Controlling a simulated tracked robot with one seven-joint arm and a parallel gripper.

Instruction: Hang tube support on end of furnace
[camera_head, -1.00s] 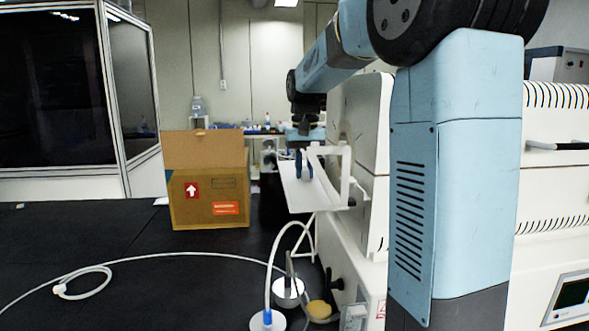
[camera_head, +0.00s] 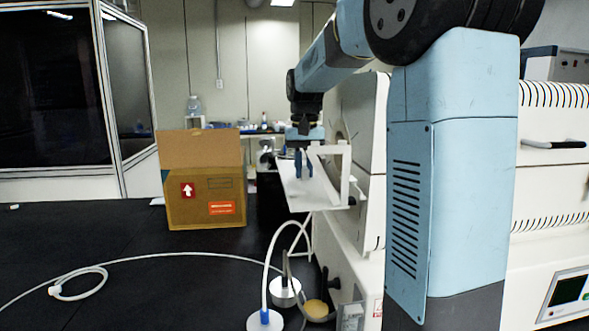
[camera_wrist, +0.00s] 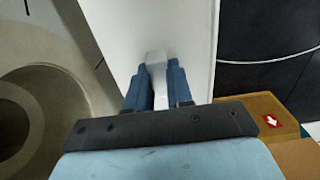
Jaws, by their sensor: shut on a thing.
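The white tube support (camera_head: 310,192), a flat plate with an upright frame, is at the left end of the white furnace (camera_head: 372,130). In the wrist view my gripper (camera_wrist: 154,85) grips a white bar of the support (camera_wrist: 150,25), whose plate extends away. The furnace's round end opening (camera_wrist: 25,110) is to the left in the wrist view, beside the support. The plate looks roughly level in the head view. Whether the support touches the furnace cannot be told.
A cardboard box (camera_head: 205,205) stands open to the left of the support. The bench's left part is mostly clear.

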